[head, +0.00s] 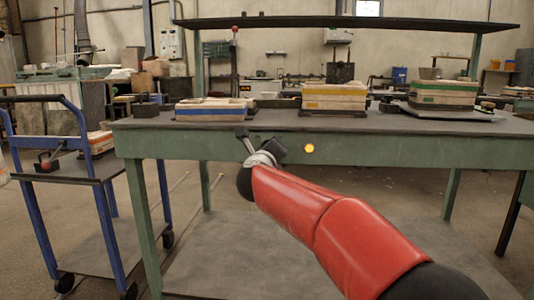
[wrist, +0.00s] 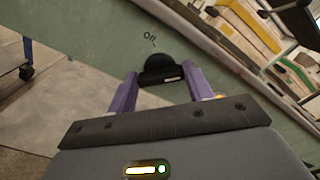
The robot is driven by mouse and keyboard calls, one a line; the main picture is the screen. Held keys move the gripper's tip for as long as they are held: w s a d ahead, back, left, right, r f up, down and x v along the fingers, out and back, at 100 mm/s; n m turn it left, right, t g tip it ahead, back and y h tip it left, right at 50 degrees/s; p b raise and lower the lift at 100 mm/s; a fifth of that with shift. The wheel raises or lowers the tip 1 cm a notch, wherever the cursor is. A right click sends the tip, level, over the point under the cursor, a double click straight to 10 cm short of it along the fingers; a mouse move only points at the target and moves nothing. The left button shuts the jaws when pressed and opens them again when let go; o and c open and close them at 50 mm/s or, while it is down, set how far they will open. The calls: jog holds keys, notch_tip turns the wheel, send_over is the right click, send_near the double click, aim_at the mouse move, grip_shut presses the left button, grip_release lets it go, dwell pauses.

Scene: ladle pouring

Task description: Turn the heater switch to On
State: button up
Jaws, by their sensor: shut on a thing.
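The heater switch is a black rounded knob (wrist: 160,66) on the green front panel of the workbench, seen in the wrist view. The word "Off" is printed on the panel beside it. My gripper (wrist: 163,80) has its two purple fingers on either side of the knob and is shut on it. A small pale mark shows on the knob's near edge. "On" lettering cannot be seen. In the head view my gripper (head: 246,138) is at the bench's front panel, and the knob cannot be made out there.
A glowing yellow light (head: 309,148) is on the panel to the right of my gripper. The bench top (head: 270,121) carries boxes with blue (head: 213,110), yellow (head: 334,96) and green (head: 443,92) bands. A blue-framed cart (head: 117,236) stands at the left.

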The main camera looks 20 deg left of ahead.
jog(key=shift+f, duration=0.1)
jog(key=o, duration=1)
jog(key=v, duration=0.7)
jog(key=shift+s+b, duration=0.4)
